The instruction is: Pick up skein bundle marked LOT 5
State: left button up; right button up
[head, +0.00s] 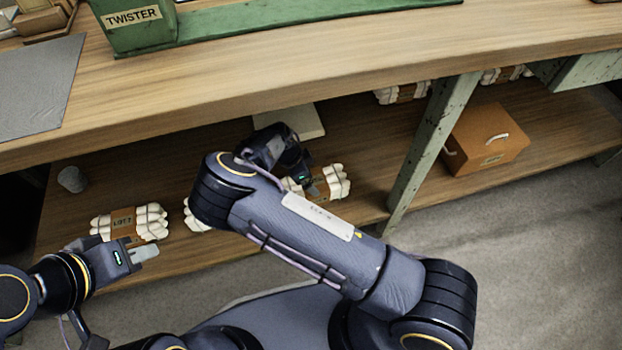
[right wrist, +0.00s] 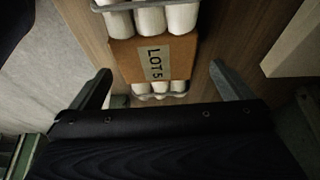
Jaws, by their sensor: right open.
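The skein bundle marked LOT 5 (right wrist: 122,60) shows in the right wrist view as white rolls with a brown paper band. It lies ahead of and between the fingertips of my right gripper (right wrist: 160,76), which is open, with a gap on both sides. In the head view a white bundle with a brown band (head: 338,182) lies on the lower shelf under my right gripper (head: 300,170); my arm partly hides it and its label is unreadable there. My left gripper (head: 145,253) is in front of another labelled bundle (head: 150,222); its finger gap is not clear.
Another bundle (head: 192,217) is mostly hidden behind my right arm. The lower shelf (head: 60,215) lies under a wooden worktop (head: 250,88). A green post (head: 432,140) stands right of the bundles, with a brown box (head: 487,140) beyond. A pale flat block (head: 303,122) lies behind.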

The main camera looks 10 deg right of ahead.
aim_at(313, 181)
jog(key=b+x, duration=0.1)
jog(key=x, duration=0.1)
jog(key=b+x, duration=0.1)
jog(key=x, duration=0.2)
jog(key=b+x, duration=0.1)
jog(key=x, duration=0.1)
jog(key=shift+s+f, duration=0.25)
jog(key=shift+f, duration=0.05)
jog(key=c, duration=1.2)
jog(key=shift+r, duration=0.1)
jog(key=shift+c, duration=0.5)
jog(key=shift+r, duration=0.15)
